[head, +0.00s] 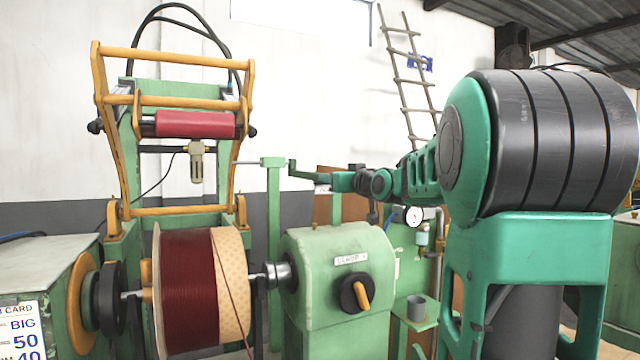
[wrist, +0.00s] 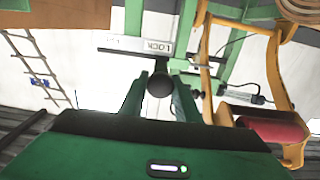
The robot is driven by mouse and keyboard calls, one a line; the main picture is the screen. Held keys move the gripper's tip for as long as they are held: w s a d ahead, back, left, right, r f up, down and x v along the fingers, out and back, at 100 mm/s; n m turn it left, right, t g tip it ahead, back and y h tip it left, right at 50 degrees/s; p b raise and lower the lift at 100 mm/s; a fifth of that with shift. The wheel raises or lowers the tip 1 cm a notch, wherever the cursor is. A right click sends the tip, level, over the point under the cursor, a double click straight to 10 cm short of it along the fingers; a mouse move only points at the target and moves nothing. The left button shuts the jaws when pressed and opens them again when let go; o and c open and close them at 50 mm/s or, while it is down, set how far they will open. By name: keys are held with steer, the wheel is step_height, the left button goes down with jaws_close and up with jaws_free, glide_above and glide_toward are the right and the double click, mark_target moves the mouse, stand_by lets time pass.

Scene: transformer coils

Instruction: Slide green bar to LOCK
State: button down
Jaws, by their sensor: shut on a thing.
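In the wrist view, my gripper (wrist: 160,83) has its two green fingers on either side of a round dark knob (wrist: 159,82), and is shut on it. Just beyond the knob is a pale rail (wrist: 125,60) with a plate reading LOCK (wrist: 160,47). Green bars (wrist: 133,18) run away from the rail; I cannot tell which of them the knob belongs to. In the head view, my gripper (head: 292,170) is beside the top of a green post (head: 273,215), at the end of my outstretched arm.
A coil of dark red wire (head: 190,285) sits on the winding machine, below an orange frame (head: 102,130) with a red roller (head: 195,124). A green headstock (head: 320,265) with a black knob (head: 354,293) stands below my arm. A ladder (head: 408,85) leans against the wall.

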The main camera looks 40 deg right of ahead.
steer(key=shift+w+a, duration=0.1)
steer(key=shift+a, duration=0.25)
steer(key=c, duration=1.4)
jaws_free()
steer(key=shift+a, duration=0.1)
steer(key=shift+o, duration=0.2)
steer(key=shift+s, duration=0.35)
steer(key=s+a, duration=0.2)
steer(key=s, duration=0.8)
steer(key=shift+f, duration=0.1)
